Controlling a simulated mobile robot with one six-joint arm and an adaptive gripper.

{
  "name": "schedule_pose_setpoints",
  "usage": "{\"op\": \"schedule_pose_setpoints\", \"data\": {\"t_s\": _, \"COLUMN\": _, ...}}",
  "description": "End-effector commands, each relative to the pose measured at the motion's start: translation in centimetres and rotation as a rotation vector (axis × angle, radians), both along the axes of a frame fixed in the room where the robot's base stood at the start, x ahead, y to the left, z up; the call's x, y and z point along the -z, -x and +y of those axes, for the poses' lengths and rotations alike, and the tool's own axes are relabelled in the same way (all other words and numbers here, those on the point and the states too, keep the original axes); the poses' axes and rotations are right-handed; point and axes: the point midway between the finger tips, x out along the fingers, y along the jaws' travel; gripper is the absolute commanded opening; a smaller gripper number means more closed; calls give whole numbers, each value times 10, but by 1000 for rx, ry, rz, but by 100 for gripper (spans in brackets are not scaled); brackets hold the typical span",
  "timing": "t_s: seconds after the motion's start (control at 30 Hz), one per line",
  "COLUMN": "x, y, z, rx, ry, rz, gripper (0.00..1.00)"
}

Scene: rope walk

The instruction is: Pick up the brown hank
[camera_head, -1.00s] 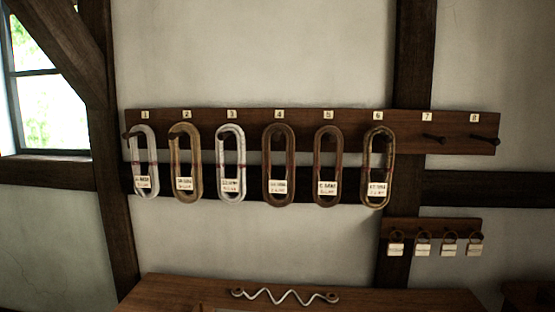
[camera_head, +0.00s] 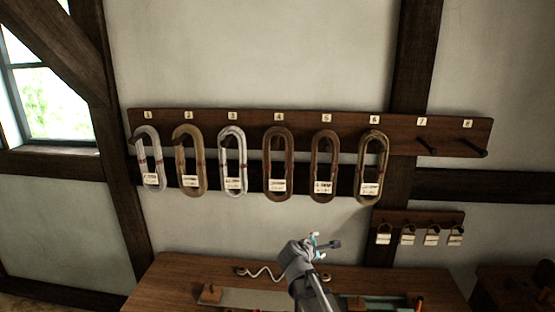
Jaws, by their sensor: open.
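Two brown hanks hang on the wooden peg rail: one under number 4 (camera_head: 268,160) and one under number 5 (camera_head: 316,160). Each is a long upright loop with a white label near its bottom. I cannot tell which of the two the task means. My gripper (camera_head: 325,244) is open and empty, in front of the bench. In the picture it is below the hank under number 5 and apart from all the hanks. Its fingers point up and to the right.
White hanks hang under 1 (camera_head: 159,160) and 3 (camera_head: 225,160), a tan one (camera_head: 179,160) under 2, an olive-brown one (camera_head: 362,160) under 6. Pegs 7 and 8 are bare. A small tag rack (camera_head: 418,217) is at lower right. The bench (camera_head: 165,285) holds a wavy rope piece (camera_head: 264,271).

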Motion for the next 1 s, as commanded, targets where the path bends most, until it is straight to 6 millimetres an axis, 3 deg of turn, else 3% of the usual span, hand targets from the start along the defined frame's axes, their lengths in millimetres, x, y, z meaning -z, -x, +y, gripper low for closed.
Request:
{"op": "schedule_pose_setpoints", "data": {"t_s": 0.03, "x": -28, "y": -9, "z": 14, "rx": -56, "ry": 69, "rz": -9, "gripper": 80}}
{"op": "schedule_pose_setpoints", "data": {"t_s": 0.1, "x": -52, "y": -18, "z": 32, "rx": -134, "ry": 175, "rz": -21, "gripper": 80}}
{"op": "schedule_pose_setpoints", "data": {"t_s": 0.5, "x": -175, "y": -47, "z": 146, "rx": -516, "ry": 792, "rz": -98, "gripper": 80}}
{"op": "schedule_pose_setpoints", "data": {"t_s": 0.7, "x": -205, "y": -49, "z": 184, "rx": -613, "ry": 989, "rz": -124, "gripper": 80}}
{"op": "schedule_pose_setpoints", "data": {"t_s": 1.0, "x": -210, "y": -48, "z": 196, "rx": -642, "ry": 1056, "rz": -133, "gripper": 80}}
